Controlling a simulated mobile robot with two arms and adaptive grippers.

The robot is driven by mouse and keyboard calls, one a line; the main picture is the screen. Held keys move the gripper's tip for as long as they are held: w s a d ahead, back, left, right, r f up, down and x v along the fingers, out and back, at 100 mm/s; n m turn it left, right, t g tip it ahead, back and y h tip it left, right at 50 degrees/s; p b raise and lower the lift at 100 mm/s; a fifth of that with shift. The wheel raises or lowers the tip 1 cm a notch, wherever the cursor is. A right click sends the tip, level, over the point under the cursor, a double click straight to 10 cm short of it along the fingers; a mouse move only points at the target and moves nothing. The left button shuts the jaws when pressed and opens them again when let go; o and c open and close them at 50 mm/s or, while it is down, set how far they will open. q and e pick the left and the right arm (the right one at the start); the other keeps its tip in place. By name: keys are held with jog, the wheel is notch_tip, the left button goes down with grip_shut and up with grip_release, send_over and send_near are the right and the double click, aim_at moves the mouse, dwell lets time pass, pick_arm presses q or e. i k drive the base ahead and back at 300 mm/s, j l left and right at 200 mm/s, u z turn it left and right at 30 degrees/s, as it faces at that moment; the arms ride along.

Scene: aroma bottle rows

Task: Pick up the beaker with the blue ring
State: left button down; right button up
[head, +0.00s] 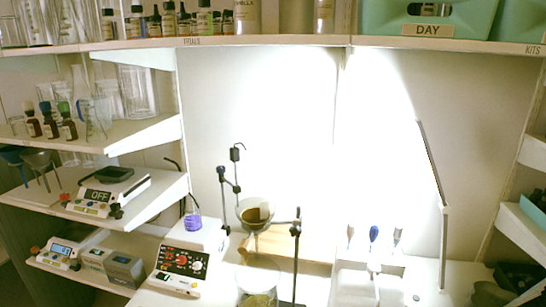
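I cannot make out a blue ring on any beaker. Clear glassware (137,92) stands on the left upper shelf, too small and pale to tell its markings. A clear glass vessel (258,283) with yellow-green contents stands at the bottom middle, cut off by the frame edge. A small vessel with violet-blue contents (193,222) stands on the hotplate. More clear glasses (38,25) are at the top left, partly cut off. Neither of my grippers is in view.
The hotplate (181,262) stands beside a stand holding a funnel (254,212) with brown contents. Scales (107,192) and small dropper bottles (50,127) fill the left shelves. A lamp (444,230) and a rack with droppers (374,237) stand at right. A green bin (430,18) sits above.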

aim_at(192, 217)
jog(key=i+j+u, duration=0.35)
jog(key=j+u, duration=0.2)
jog(key=j, duration=0.2)
jog(key=i+j+u, duration=0.25)
